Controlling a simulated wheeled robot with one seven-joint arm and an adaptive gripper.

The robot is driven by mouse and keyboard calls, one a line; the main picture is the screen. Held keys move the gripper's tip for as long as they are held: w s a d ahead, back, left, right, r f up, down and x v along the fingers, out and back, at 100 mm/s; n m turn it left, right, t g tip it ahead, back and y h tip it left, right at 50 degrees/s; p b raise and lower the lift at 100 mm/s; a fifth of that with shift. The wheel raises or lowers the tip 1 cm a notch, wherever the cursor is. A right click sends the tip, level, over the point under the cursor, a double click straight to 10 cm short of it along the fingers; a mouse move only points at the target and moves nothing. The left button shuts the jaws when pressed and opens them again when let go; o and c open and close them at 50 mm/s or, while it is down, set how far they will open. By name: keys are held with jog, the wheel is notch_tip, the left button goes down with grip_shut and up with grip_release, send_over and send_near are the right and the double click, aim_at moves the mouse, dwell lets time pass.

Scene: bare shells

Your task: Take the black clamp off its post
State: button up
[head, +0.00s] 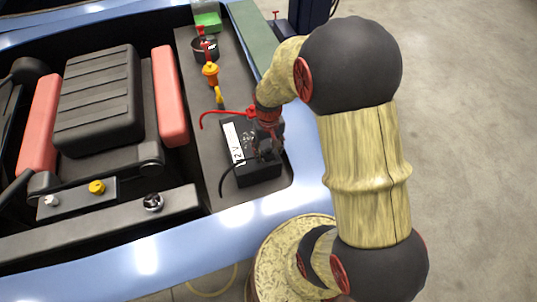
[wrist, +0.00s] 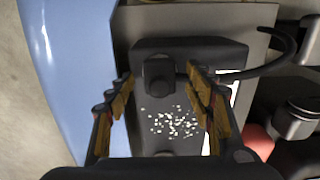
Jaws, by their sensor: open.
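The black clamp (wrist: 160,74) sits at the far end of the battery's top in the wrist view. Its post is hidden beneath it. A black cable (wrist: 272,66) curves away to the right, and in the head view it (head: 226,178) hangs over the battery's near-left side. The black battery (head: 258,174) has a white "12 V" label. My gripper (wrist: 160,84) is open above the battery, with one yellow-brown finger on each side of the clamp and visible gaps between. In the head view my arm partly covers the clamp area.
White specks (wrist: 172,122) lie on the battery top. A red cable (head: 228,113) runs at the battery's far end. Beyond are an orange-capped part (head: 211,74) and a green box (head: 207,17). The blue body edge (head: 230,225) borders the near side.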

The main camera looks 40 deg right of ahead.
jog(key=c, duration=0.3)
jog(key=c, duration=0.9)
jog(key=shift+c, duration=0.2)
